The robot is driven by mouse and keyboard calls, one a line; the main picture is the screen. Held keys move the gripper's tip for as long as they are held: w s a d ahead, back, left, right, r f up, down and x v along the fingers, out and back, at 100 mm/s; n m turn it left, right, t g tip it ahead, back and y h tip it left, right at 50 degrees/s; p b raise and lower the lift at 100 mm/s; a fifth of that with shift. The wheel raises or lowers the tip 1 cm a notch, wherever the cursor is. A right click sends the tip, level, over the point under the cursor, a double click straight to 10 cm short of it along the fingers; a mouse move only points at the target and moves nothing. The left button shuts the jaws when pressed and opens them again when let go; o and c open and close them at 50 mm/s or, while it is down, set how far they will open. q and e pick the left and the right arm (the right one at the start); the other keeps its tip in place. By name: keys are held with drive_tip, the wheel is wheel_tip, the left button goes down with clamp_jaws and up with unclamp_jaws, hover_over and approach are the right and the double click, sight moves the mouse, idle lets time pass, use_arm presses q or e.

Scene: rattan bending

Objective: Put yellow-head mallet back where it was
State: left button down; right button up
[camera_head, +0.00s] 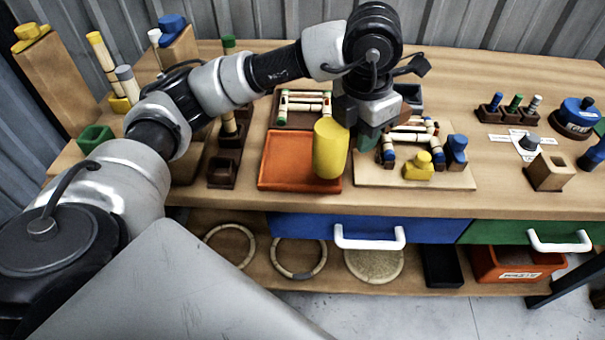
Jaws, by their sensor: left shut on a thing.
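The yellow-head mallet shows as a large yellow cylinder (330,148) in the middle of the head view. My left gripper (366,132) is shut on the mallet, just right of the yellow head; the handle is mostly hidden by the gripper. The head is in front of the right part of an orange tray (283,160) on the bench. I cannot tell whether the head touches the tray or hangs above it. My right gripper is out of view.
Right of the tray, a light board (374,179) carries rattan pieces, a yellow clamp (418,166) and blue blocks. Wooden holders (222,172) stand left of the tray. The tray's left part is empty.

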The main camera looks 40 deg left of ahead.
use_arm(q)
drive_tip(key=shift+w+n, duration=0.1)
drive_tip(key=shift+n, duration=0.6)
drive_tip(key=shift+w+a+f, duration=0.15)
drive_tip(key=shift+a+f, duration=0.05)
drive_tip(key=shift+a, duration=0.05)
drive_tip(key=w+a+f, duration=0.1)
drive_tip(key=a+f, duration=0.1)
drive_tip(key=a, duration=0.1)
drive_tip(key=w+a+f, duration=0.2)
drive_tip(key=a, duration=0.1)
drive_tip(key=w+a+f+p, duration=0.1)
drive_tip(key=w+a+f, duration=0.1)
drive_tip(key=a, duration=0.1)
drive_tip(key=shift+a+f, duration=0.3)
drive_tip(key=shift+a, duration=0.1)
wheel_tip(320, 180, down, 4)
drive_tip(key=shift+r, duration=0.15)
drive_tip(key=shift+f, duration=0.25)
drive_tip(key=c, duration=0.9)
unclamp_jaws()
